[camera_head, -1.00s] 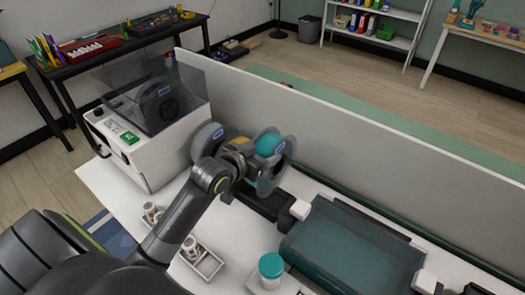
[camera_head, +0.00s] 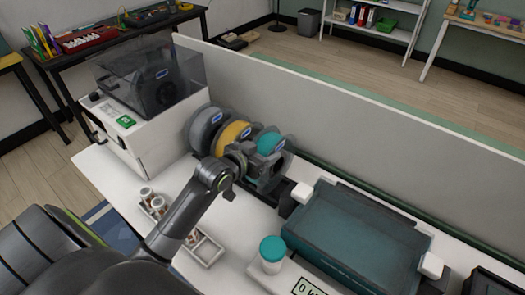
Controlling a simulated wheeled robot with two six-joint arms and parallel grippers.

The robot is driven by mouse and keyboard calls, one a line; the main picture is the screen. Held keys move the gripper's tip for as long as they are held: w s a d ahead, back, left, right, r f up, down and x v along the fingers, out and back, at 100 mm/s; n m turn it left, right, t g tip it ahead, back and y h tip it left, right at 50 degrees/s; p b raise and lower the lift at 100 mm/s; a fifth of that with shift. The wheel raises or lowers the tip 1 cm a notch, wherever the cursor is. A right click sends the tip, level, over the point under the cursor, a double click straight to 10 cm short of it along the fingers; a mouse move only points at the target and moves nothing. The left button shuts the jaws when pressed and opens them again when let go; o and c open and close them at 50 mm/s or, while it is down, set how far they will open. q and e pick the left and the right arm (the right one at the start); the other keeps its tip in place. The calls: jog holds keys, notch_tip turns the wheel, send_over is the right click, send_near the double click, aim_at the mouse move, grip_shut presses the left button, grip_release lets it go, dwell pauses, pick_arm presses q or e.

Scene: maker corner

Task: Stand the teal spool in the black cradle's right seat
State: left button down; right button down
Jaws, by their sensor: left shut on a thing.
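The teal spool (camera_head: 269,142), with grey flanges, is upright at the right end of a row of spools. My left gripper (camera_head: 254,164) is shut on it from the front and partly covers it. The black cradle (camera_head: 284,193) shows below and to the right of the spool; its seats are mostly hidden by the spools and my gripper. I cannot tell whether the spool touches the right seat. My right gripper is not in view.
A yellow spool (camera_head: 233,133) and a grey spool (camera_head: 203,128) stand left of the teal one. A grey partition (camera_head: 330,125) runs behind. A teal tray (camera_head: 350,245) is at right, a teal-lidded jar (camera_head: 272,253) in front, and a white machine (camera_head: 135,145) at left.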

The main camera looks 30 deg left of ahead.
pick_arm(q)
jog(key=shift+w+r, duration=0.1)
jog(key=shift+r, duration=0.05)
jog(key=shift+f, duration=0.35)
dwell(0.4)
jog(key=shift+c, duration=1.8)
grip_release()
jog(key=shift+f, duration=0.3)
jog(key=v, duration=1.7)
jog(key=shift+s+p, duration=0.3)
jog(key=shift+s, duration=0.05)
jog(key=shift+r, duration=0.15)
